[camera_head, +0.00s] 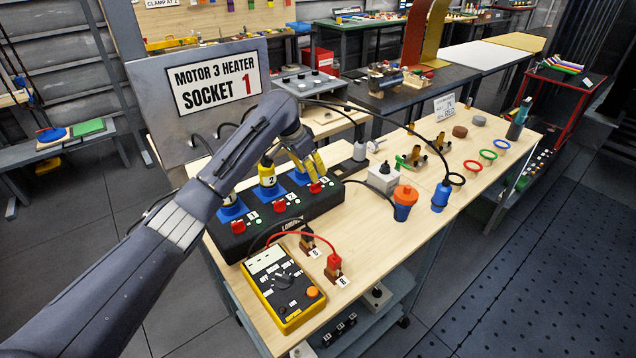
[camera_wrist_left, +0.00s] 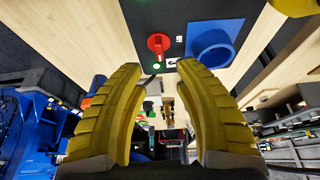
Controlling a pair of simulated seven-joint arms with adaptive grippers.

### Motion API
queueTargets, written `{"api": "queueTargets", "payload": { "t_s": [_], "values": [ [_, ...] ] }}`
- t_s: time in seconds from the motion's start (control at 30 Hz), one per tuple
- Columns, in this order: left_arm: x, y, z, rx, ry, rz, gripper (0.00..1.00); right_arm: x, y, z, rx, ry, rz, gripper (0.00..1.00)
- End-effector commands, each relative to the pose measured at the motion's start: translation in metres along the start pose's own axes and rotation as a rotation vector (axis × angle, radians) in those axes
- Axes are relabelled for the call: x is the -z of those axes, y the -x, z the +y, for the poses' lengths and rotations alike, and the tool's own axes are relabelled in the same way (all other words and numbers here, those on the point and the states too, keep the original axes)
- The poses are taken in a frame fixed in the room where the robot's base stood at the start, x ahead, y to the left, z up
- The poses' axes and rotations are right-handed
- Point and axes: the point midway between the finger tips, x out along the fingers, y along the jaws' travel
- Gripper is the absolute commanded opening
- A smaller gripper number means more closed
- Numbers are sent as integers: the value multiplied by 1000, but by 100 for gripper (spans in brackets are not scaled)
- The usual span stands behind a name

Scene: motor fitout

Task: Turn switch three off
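The black socket box (camera_head: 290,222) lies on the wooden bench with a row of red switches and blue sockets. Switch three (camera_head: 315,187) is red, at the box's right part, beside a small green light. In the left wrist view the red switch (camera_wrist_left: 158,43) shows at the top, with a lit green light (camera_wrist_left: 156,65) and an open blue socket (camera_wrist_left: 215,42) near it. My left gripper (camera_head: 317,164) has yellow fingers and hovers close to switch three. Its fingers (camera_wrist_left: 158,72) are apart with nothing between them. My right gripper is not in view.
Switch two (camera_head: 280,205) and switch one (camera_head: 238,226) sit left of switch three. A yellow plug (camera_head: 266,172) stands in socket two. A yellow multimeter (camera_head: 283,290) with leads lies in front. A grey box (camera_head: 384,178) and an orange-and-blue plug (camera_head: 404,202) stand right.

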Motion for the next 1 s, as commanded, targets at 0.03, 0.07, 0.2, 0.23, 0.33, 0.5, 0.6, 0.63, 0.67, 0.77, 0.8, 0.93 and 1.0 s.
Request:
{"api": "queueTargets", "payload": {
  "t_s": [0.03,0.07,0.2,0.23,0.33,0.5,0.6,0.63,0.67,0.77,0.8,0.93,1.0],
  "values": [
    [0,-10,2,-4,1,-1,32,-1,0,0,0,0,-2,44],
    [0,-15,1,-3,2,-2,32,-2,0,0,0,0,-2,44],
    [0,-35,0,-2,1,0,32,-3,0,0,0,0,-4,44],
    [0,-38,1,-1,1,-1,32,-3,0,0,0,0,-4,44],
    [0,-49,1,-2,1,0,32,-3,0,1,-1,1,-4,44],
    [0,-61,0,-1,1,0,32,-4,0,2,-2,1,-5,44],
    [0,-64,0,0,0,0,32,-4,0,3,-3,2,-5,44],
    [0,-64,0,0,0,0,32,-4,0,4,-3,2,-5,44],
    [0,-65,0,0,0,0,32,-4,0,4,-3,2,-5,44],
    [0,-66,0,0,0,1,32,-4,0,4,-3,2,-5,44],
    [0,-66,0,0,0,1,32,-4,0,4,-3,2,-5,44],
    [0,-65,0,0,0,1,32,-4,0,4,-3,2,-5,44],
    [0,-65,0,0,0,0,29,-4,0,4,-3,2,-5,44]
  ]
}}
